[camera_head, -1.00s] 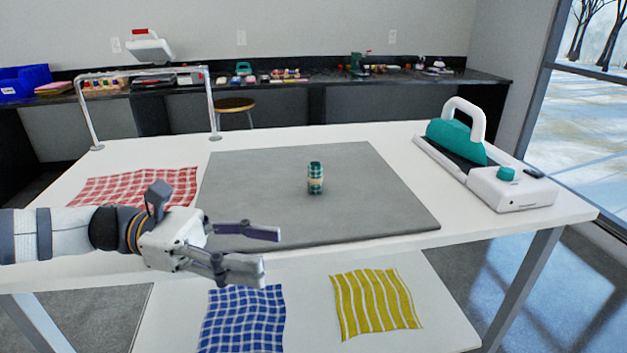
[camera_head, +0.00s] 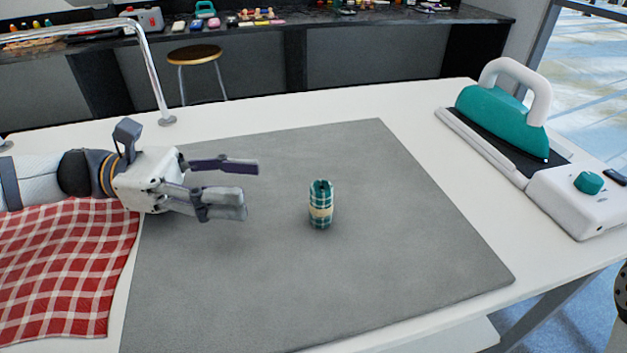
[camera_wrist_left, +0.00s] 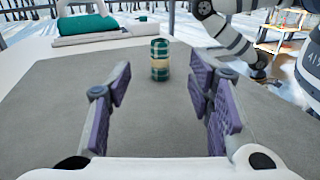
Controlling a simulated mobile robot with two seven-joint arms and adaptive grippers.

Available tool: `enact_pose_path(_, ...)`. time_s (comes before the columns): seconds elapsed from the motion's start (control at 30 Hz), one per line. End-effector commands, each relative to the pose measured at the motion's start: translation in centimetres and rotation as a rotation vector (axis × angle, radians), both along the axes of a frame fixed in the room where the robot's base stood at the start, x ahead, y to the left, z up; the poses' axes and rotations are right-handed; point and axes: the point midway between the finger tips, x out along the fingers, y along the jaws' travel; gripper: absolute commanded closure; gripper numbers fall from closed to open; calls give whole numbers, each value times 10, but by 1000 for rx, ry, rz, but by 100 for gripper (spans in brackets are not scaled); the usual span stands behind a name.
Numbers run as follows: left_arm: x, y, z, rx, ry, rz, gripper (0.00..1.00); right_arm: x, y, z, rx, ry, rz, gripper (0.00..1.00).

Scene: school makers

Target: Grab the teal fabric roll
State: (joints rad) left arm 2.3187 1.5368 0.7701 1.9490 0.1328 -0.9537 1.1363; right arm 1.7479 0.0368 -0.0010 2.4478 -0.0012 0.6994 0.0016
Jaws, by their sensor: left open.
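The teal fabric roll (camera_head: 321,205) is a small checked cylinder with a pale band around its middle. It stands upright on the grey mat (camera_head: 400,255). My left gripper (camera_head: 252,187) is open and empty above the mat, to the left of the roll, with its fingers pointing toward it. In the left wrist view the roll (camera_wrist_left: 160,60) stands ahead, between the lines of the two open fingers (camera_wrist_left: 160,100) and beyond their tips. My right gripper is not clearly seen.
A teal and white iron (camera_head: 505,115) sits on its white base at the right of the table. A red checked cloth (camera_head: 65,265) lies at the left. A metal rail (camera_head: 150,75) stands at the back left. The mat around the roll is clear.

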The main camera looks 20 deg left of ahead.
Motion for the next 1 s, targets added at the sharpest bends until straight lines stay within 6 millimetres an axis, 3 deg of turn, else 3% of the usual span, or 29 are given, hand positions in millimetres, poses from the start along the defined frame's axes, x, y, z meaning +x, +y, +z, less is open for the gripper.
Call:
enact_pose_path(0.2,11,-47,-7,0,11,-6,52,-16,0,-17,-1,53,1,60)
enact_pose_path(0.37,16,-66,-6,0,8,-5,52,-21,0,-23,-1,69,2,60)
enact_pose_path(0.53,27,-98,-9,0,9,-7,52,-31,-1,-35,0,100,3,60)
enact_pose_path(0.67,30,-110,-6,0,5,-2,52,-32,-1,-36,-1,105,4,60)
enact_pose_path(0.83,31,-110,-3,0,1,0,52,-32,-1,-35,-1,103,4,60)
enact_pose_path(0.87,31,-110,-3,0,1,0,55,-32,-1,-35,-1,102,4,60)
enact_pose_path(1.0,31,-110,-3,0,1,0,86,-32,0,-35,-1,102,4,60)
